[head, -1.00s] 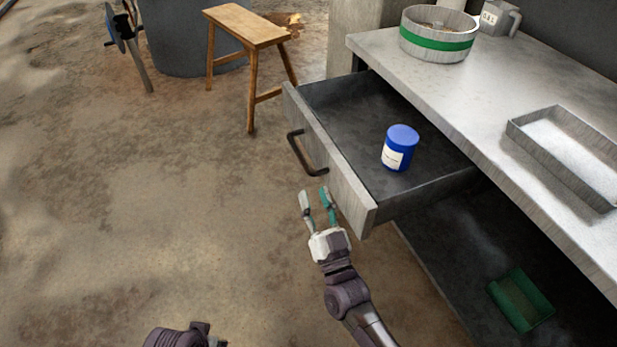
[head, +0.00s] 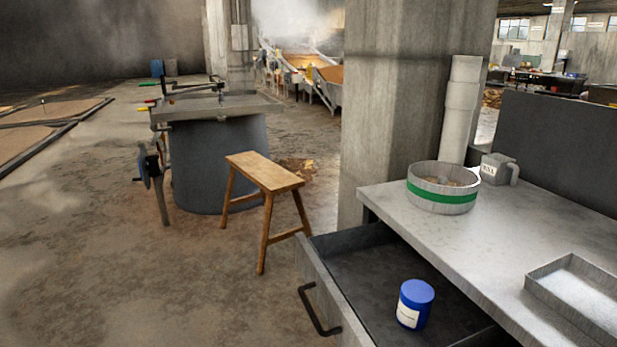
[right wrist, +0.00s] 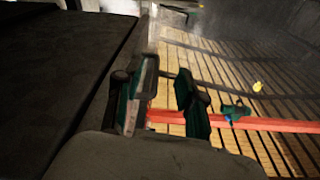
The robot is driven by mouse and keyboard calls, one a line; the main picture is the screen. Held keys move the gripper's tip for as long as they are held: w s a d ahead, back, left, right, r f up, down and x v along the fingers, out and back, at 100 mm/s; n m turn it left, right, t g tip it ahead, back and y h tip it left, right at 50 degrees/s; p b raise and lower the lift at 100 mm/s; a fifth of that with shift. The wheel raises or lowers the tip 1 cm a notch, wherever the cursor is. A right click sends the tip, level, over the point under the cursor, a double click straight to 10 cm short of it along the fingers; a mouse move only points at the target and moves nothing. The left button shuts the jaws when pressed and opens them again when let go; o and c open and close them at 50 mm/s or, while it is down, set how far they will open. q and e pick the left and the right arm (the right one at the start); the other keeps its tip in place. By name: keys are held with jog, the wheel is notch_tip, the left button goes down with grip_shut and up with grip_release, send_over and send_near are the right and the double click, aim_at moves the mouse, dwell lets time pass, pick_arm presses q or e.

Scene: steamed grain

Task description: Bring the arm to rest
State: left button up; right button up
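Neither gripper shows in the head view. In the right wrist view my right gripper (right wrist: 166,98) has its two green-padded fingers apart, with nothing seen between them. My left gripper is out of view. The drawer (head: 318,285) under the table stands pulled out, with its dark handle (head: 318,312) on its front. A blue jar with a pale label (head: 415,304) stands upright in the drawer.
On the metal table (head: 490,235) are a round green-banded container (head: 443,188), a grey jug (head: 497,168) and a shallow tray (head: 578,295). A wooden stool (head: 265,175) stands beyond the drawer. Floor (head: 130,290) to the left is clear. A red bar (right wrist: 260,123) crosses slats in the right wrist view.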

jog(key=s+d+f+g+h+p, duration=0.3)
jog(key=s+d+f+g, duration=0.5)
jog(key=s+f, duration=0.3)
jog(key=s+d+f+g+h+p, duration=0.3)
jog(key=s+d+f+g, duration=0.55)
jog(key=s, duration=0.35)
pick_arm(q)
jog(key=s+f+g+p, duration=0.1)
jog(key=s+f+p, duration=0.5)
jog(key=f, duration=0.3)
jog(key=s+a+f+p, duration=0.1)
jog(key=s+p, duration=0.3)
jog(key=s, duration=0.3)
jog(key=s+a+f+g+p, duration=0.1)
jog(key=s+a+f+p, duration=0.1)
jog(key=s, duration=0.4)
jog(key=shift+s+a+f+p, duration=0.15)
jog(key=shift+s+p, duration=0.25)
jog(key=shift+p, duration=0.45)
pick_arm(e)
jog(key=s+f, duration=0.2)
jog(key=s, duration=0.4)
jog(key=s+d+f+g, duration=0.1)
jog(key=s+f, duration=0.2)
jog(key=s, duration=0.3)
jog(key=s+d+f, duration=0.1)
jog(key=s+f, duration=0.2)
jog(key=s, duration=0.3)
jog(key=shift+s+d+n, duration=0.25)
jog(key=shift+s+n, duration=0.15)
